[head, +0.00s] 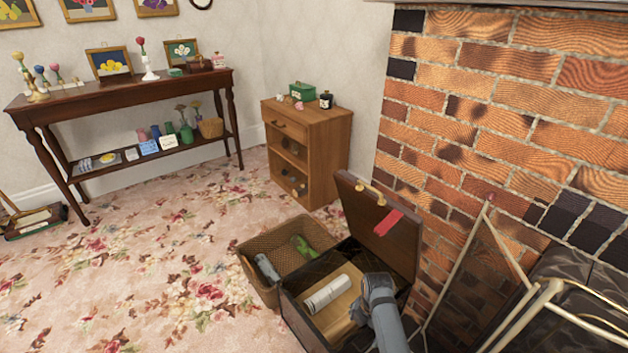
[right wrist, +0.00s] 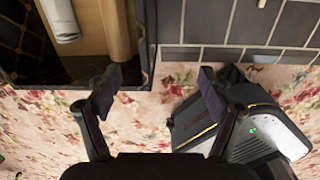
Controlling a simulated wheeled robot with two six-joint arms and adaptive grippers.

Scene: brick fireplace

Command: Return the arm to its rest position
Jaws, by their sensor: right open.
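My right arm (head: 384,312) comes up from the bottom of the head view, its grey end over the right part of an open dark case. In the right wrist view my right gripper (right wrist: 160,84) is open, its two dark fingers wide apart with nothing between them. Floral carpet shows beyond the fingers. The open case (head: 300,318) has its brown lid (head: 375,232) raised. A pale rolled paper (head: 327,293) lies inside on a wooden board; the roll (right wrist: 62,18) also shows at upper left in the right wrist view. My left gripper is not in view.
A wicker basket (head: 262,290) holding a green item and a grey item stands beside the case. A brick fireplace (head: 480,110) and brass-framed screen (head: 530,318) are at right. A small cabinet (head: 305,150) and console table (head: 120,93) stand behind. Open carpet (head: 150,260) lies left.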

